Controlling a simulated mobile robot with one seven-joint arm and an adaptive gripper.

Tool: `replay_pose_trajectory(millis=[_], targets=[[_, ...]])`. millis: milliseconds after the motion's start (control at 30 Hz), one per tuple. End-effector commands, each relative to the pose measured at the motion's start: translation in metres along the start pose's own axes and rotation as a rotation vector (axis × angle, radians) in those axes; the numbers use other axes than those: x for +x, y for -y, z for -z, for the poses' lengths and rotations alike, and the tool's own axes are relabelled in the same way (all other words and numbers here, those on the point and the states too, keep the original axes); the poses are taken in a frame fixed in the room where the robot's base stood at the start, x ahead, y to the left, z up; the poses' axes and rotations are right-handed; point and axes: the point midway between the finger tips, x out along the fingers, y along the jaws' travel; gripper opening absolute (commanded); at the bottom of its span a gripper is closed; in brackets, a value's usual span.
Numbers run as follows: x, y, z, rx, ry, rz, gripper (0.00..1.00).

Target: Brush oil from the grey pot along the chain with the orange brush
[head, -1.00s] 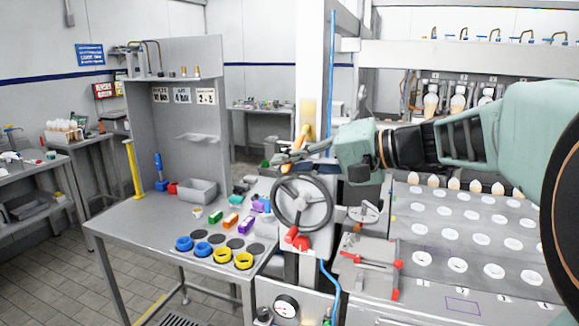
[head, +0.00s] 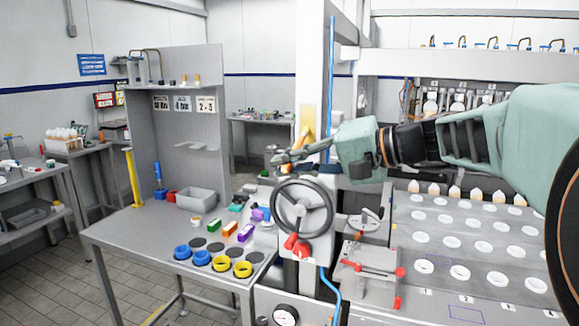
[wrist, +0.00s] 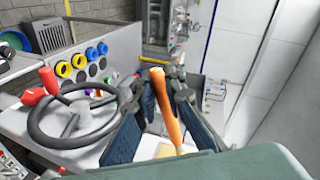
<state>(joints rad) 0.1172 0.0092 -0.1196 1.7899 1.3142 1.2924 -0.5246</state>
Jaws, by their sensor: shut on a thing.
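My gripper (head: 287,156) is in the air above and behind the black handwheel in the head view. In the wrist view my gripper (wrist: 165,92) has its dark fingers on either side of the orange brush (wrist: 166,112), shut on its handle. The brush points away from the wrist camera; its bristles cannot be made out. In the head view a bit of orange (head: 303,137) shows beside the gripper. I cannot make out the grey pot or the chain for certain in either view.
A handwheel (head: 302,181) with a red knob stands below the gripper. The workbench (head: 130,232) at left holds a grey bin (head: 195,198), coloured blocks and blue and yellow rings.

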Motion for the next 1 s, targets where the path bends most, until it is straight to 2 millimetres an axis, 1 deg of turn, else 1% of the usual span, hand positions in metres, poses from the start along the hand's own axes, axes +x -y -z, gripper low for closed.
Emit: replay_pose_trajectory(millis=[33, 100, 467, 667, 1000], targets=[[0.002, -0.007, -0.003, 0.0, -0.001, 0.0, 0.0], [0.003, -0.009, -0.004, -0.001, -0.001, 0.0, 0.0], [0.003, -0.007, -0.005, -0.001, 0.0, 0.0, 0.0], [0.001, -0.003, -0.023, -0.003, -0.001, 0.001, 0.0], [-0.003, 0.011, -0.055, -0.007, -0.002, 0.002, 0.0]])
